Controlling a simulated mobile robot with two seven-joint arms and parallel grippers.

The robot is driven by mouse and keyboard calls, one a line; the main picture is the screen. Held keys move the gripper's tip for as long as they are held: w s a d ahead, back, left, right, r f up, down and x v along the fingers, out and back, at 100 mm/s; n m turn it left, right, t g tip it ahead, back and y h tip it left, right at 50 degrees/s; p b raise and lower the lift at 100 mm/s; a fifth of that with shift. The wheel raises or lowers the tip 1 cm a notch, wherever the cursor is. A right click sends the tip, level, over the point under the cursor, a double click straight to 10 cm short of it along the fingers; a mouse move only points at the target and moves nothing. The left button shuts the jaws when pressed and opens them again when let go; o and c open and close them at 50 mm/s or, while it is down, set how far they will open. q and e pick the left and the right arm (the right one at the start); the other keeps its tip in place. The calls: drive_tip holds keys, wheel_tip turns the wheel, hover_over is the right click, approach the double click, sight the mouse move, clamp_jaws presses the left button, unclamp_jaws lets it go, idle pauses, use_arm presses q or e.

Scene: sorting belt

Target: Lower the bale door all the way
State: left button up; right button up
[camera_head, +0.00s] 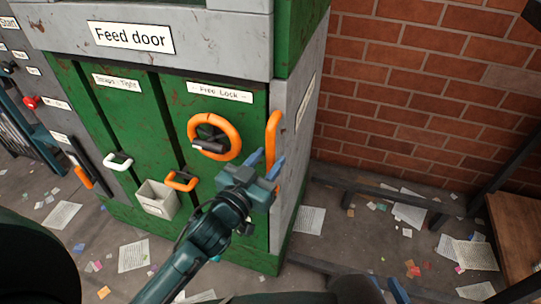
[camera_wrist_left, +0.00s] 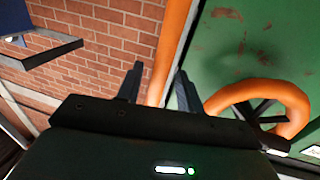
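The green front (camera_head: 215,110) of the machine carries an orange handwheel (camera_head: 214,136), also in the left wrist view (camera_wrist_left: 292,95). No label that I can read says bale door. A vertical orange bar handle (camera_head: 272,135) stands at the right edge of this front. My left gripper (camera_head: 267,160) is open near the handle's lower end. In the left wrist view the handle (camera_wrist_left: 174,45) runs between and beyond the spread fingers; contact cannot be told. A dark part at the bottom edge may be my right arm; its fingers are unclear.
A "Feed door" sign (camera_head: 131,37) is above. An orange grip (camera_head: 181,181), white grip (camera_head: 118,161) and small grey box (camera_head: 158,199) are left of the wheel. A brick wall (camera_head: 420,90) and dark metal frame (camera_head: 400,198) stand right. Paper scraps litter the floor.

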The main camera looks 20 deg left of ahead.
use_arm(q)
drive_tip(key=shift+x, duration=0.9)
drive_tip(key=shift+s, duration=0.1)
clamp_jaws()
